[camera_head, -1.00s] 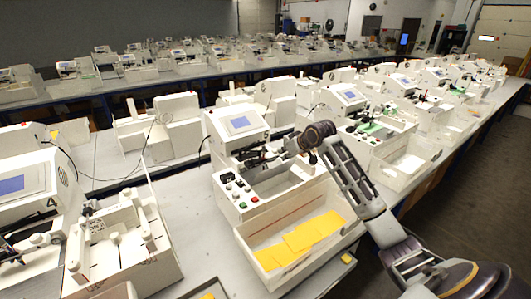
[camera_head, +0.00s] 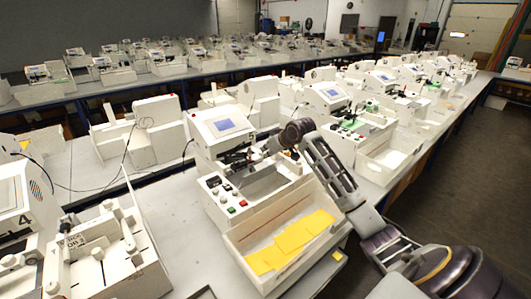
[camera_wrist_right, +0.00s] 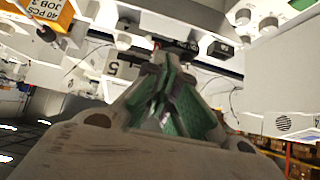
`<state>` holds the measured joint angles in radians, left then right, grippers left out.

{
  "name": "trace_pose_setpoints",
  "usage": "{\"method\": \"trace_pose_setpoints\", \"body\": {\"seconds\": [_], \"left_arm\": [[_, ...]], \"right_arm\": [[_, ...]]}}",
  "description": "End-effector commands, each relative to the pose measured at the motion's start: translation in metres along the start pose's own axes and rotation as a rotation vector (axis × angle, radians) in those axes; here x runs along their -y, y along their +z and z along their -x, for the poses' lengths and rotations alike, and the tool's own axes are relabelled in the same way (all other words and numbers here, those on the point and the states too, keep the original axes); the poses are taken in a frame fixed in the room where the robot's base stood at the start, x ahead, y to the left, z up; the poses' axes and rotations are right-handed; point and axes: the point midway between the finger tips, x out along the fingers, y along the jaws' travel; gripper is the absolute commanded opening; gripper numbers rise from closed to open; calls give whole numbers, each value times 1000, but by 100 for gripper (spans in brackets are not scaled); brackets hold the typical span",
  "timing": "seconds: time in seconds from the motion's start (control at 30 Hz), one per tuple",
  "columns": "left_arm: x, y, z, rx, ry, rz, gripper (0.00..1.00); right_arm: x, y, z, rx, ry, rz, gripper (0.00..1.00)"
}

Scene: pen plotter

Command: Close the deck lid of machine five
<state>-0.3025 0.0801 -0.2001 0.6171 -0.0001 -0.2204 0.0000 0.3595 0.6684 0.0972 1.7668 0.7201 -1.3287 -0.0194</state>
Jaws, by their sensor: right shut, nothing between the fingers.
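Machine five (camera_head: 226,143) is the white plotter in the middle of the head view, with a lit blue screen and a grey recessed deck (camera_head: 262,186). The number 5 shows upside down on a plate in the wrist view (camera_wrist_right: 112,68). I cannot clearly make out its deck lid; my arm hides part of the deck's far right side. My right gripper (camera_head: 258,152) is over the back of the deck, below the screen; I cannot tell whether it touches anything. In the wrist view my right gripper (camera_wrist_right: 169,72) is shut and empty, its green finger pads together. My left gripper is not in view.
A white tray (camera_head: 236,250) with yellow sheets (camera_head: 291,238) is at machine five's front. Machine four (camera_head: 14,200) stands at the left, with a white carriage unit in front. More machines line the bench behind. A dark floor aisle (camera_head: 460,180) is clear at the right.

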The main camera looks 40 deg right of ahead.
Motion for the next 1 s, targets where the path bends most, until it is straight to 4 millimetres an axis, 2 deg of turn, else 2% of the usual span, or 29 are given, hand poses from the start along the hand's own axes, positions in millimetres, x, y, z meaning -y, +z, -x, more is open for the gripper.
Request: {"method": "trace_pose_setpoints", "body": {"seconds": [0.23,0.7,1.0], "left_arm": [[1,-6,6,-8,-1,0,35],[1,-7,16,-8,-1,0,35],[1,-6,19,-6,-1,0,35]], "right_arm": [[1,-1,-22,1,-2,-1,0],[1,0,-68,2,-1,-1,0],[0,-1,-86,0,-1,0,0]]}}
